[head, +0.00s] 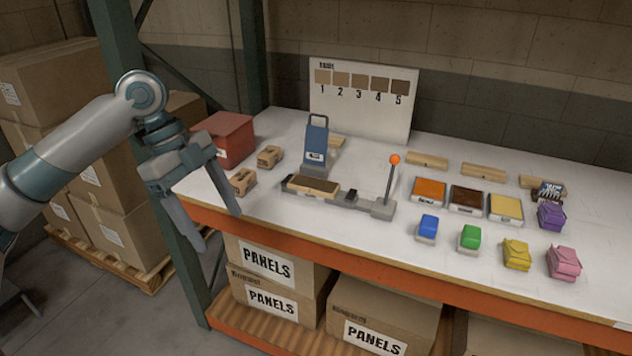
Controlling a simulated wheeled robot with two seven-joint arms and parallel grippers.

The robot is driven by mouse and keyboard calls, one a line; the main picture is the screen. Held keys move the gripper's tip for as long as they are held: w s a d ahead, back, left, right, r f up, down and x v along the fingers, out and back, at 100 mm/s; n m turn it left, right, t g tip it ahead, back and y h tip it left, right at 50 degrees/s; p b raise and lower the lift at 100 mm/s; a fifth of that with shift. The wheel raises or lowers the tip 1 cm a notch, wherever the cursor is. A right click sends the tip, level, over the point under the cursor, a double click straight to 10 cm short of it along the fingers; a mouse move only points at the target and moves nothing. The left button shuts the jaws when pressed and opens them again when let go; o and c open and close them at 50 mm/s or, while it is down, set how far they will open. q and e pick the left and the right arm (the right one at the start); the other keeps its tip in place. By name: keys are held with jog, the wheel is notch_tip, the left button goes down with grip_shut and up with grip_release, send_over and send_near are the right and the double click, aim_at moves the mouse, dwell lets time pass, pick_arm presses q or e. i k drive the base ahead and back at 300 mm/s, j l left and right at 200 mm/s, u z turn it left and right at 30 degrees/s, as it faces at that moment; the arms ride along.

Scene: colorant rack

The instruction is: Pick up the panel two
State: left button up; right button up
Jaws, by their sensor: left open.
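My left gripper (218,226) is open and empty, pointing down in front of the table's left front edge. A brown wooden panel (314,185) lies in a grey fixture (352,203) with an orange-knobbed lever (392,180). More light wooden panels lie behind: one (427,160) at the back middle, another (483,170) to its right. A piece (337,141) is partly hidden behind the blue device, and another (529,181) is partly hidden at the right. I see no numbers on the panels, so I cannot tell which is panel two. My right gripper is not in view.
A board (362,105) with numbered wood shades stands at the back. A blue device (316,146), a red box (225,138) and small brown blocks (270,156) stand left. Colour trays (429,189), small blocks (427,226) and pouches (517,253) fill the right. A green post (128,70) rises beside my arm.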

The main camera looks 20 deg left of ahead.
aim_at(309, 184)
jog(key=i, duration=1.35)
